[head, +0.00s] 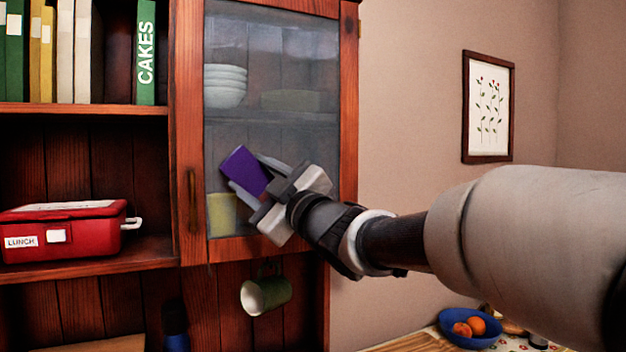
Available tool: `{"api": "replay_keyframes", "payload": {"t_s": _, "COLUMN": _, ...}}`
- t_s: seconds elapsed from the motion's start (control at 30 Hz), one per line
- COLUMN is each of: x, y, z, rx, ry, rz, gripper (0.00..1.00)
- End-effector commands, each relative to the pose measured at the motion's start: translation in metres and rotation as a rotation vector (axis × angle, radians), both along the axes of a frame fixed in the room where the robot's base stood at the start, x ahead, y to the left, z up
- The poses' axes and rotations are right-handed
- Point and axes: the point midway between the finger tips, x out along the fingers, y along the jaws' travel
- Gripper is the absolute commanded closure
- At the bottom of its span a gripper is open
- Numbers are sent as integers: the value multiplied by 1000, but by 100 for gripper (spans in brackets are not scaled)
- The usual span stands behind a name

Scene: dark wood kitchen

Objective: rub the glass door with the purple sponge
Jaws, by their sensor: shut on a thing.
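The purple sponge (245,171) is between the fingers of my gripper (250,176), which is shut on it. The sponge is tilted and sits in front of the lower part of the glass door (285,60). I cannot tell whether it touches the glass. The door is shut in its reddish wood frame, with a handle (193,200) on its left side. The glass looks hazy. Part of the lower pane is hidden behind my gripper and wrist.
Behind the glass are stacked white bowls (225,87) and a yellowish cup (221,214). A red lunch box (62,228) stands on the open left shelf, books above. A green mug (266,296) hangs below the door. A blue fruit bowl (455,328) stands lower right.

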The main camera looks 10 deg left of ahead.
Motion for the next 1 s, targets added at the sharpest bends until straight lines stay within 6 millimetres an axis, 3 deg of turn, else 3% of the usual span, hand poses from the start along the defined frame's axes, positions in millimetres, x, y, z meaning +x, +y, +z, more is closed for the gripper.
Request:
{"api": "replay_keyframes", "payload": {"t_s": 0.2, "x": 14, "y": -23, "z": 1, "rx": -2, "ry": 2, "rz": -15, "gripper": 76}}
{"api": "replay_keyframes", "payload": {"t_s": 1.0, "x": 33, "y": -60, "z": -1, "rx": -4, "ry": 3, "rz": -10, "gripper": 76}}
